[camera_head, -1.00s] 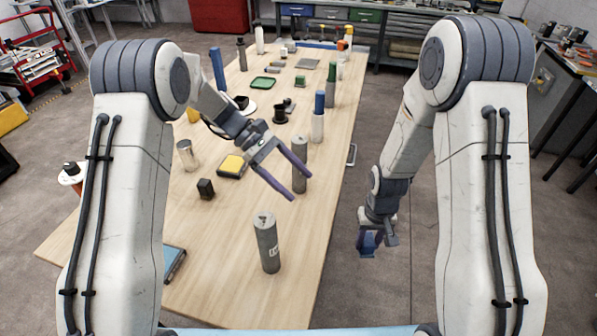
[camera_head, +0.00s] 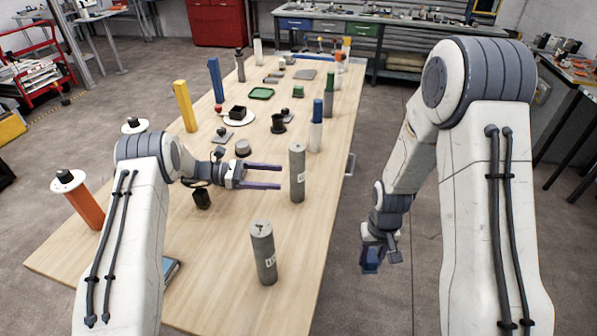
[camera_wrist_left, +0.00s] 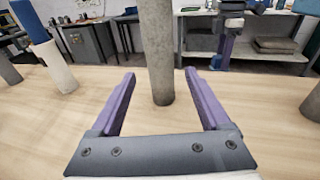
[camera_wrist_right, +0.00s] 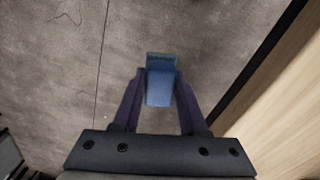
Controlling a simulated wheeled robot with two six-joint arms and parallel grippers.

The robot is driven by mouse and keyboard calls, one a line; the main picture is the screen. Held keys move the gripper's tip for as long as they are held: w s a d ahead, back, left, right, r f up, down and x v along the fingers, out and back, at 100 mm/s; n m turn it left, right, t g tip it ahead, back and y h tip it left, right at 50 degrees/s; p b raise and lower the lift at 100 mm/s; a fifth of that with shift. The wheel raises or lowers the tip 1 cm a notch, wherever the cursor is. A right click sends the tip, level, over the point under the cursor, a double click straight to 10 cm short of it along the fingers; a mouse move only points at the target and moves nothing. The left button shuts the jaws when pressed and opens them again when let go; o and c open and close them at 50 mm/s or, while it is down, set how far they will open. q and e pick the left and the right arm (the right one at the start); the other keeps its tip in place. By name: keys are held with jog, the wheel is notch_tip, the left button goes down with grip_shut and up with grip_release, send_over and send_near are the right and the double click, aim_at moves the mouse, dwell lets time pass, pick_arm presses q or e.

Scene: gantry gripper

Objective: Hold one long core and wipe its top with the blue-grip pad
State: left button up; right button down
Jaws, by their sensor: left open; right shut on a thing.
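A tall grey long core (camera_head: 297,172) stands upright near the table's right edge. My left gripper (camera_head: 281,176) is open and level, its purple fingers pointing at this core from the left. In the left wrist view the core (camera_wrist_left: 156,55) stands in line with the gap between the fingers, just beyond or at the tips; I cannot tell which. A second grey long core (camera_head: 262,252) stands upright nearer to me. My right gripper (camera_head: 372,256) hangs over the floor, right of the table, shut on the blue-grip pad (camera_wrist_right: 161,85). The pad's underside is hidden.
A white and blue cylinder (camera_head: 316,127) and a green-topped one (camera_head: 329,95) stand behind the core. A small black block (camera_head: 202,199) is beside my left wrist. The table (camera_head: 225,270) is clear between the two cores. Several other items stand farther back.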

aim_at(293, 178)
pick_arm(q)
jog(key=shift+d+f, duration=0.15)
jog(key=shift+d, duration=1.4)
jog(key=shift+d+f, duration=0.15)
jog(key=shift+d, duration=1.35)
jog(key=c, duration=1.1)
